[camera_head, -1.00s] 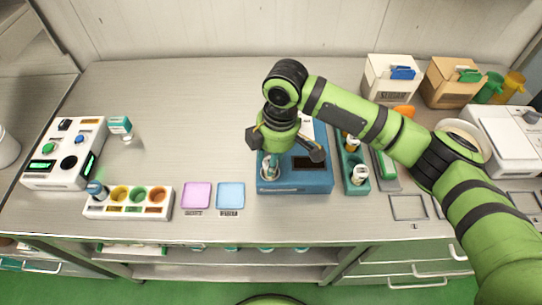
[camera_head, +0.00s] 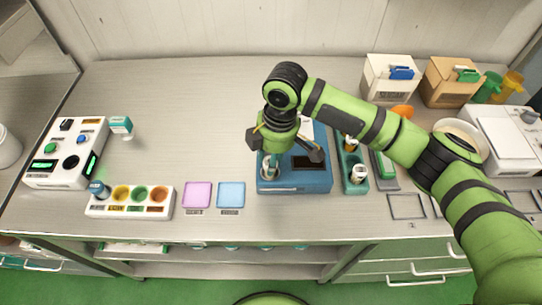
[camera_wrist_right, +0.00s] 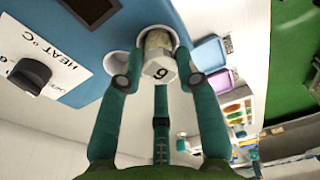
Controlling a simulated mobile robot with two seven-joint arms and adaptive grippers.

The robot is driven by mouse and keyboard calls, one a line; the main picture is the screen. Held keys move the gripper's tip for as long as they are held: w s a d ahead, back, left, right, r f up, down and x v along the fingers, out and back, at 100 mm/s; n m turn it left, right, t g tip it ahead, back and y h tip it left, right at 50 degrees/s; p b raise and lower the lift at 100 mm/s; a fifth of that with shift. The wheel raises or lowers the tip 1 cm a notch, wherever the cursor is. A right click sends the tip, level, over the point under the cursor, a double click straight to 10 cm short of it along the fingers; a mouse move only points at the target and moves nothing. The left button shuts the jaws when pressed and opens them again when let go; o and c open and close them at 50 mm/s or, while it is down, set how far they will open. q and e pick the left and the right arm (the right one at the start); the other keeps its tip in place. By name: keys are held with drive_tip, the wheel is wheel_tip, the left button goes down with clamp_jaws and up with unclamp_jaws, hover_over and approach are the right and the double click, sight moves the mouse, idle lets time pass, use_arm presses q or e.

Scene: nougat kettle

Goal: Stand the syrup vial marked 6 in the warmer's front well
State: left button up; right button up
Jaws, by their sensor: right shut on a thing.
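The blue warmer (camera_head: 310,182) stands at the middle of the bench, and its blue top also shows in the right wrist view (camera_wrist_right: 150,20). My right gripper (camera_head: 278,155) is over the warmer's left front part, pointing down. In the right wrist view its fingers (camera_wrist_right: 152,82) are shut on the syrup vial (camera_wrist_right: 157,66), whose white cap end bears a 6. The vial's far end is at a round white-rimmed well, and it looks at least partly inside; how deep I cannot tell. My left gripper is not in view.
A teal rack (camera_head: 354,180) with vials stands just right of the warmer. A pink mat (camera_head: 197,195) and a blue mat (camera_head: 231,195) lie left. A white holder (camera_head: 130,208) with coloured wells and a control box (camera_head: 62,165) are farther left.

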drive_tip(key=shift+f, duration=0.6)
drive_tip(key=o, duration=0.9)
drive_tip(key=r+p, duration=0.6)
drive_tip(key=shift+d, duration=0.3)
wheel_tip(320, 180, up, 2)
drive_tip(key=shift+d+r+p, duration=0.15)
drive_tip(key=shift+r+p, duration=0.1)
drive_tip(key=shift+p, duration=1)
drive_tip(key=shift+r, duration=0.2)
drive_tip(key=shift+d+r, duration=0.2)
drive_tip(key=shift+r, duration=0.8)
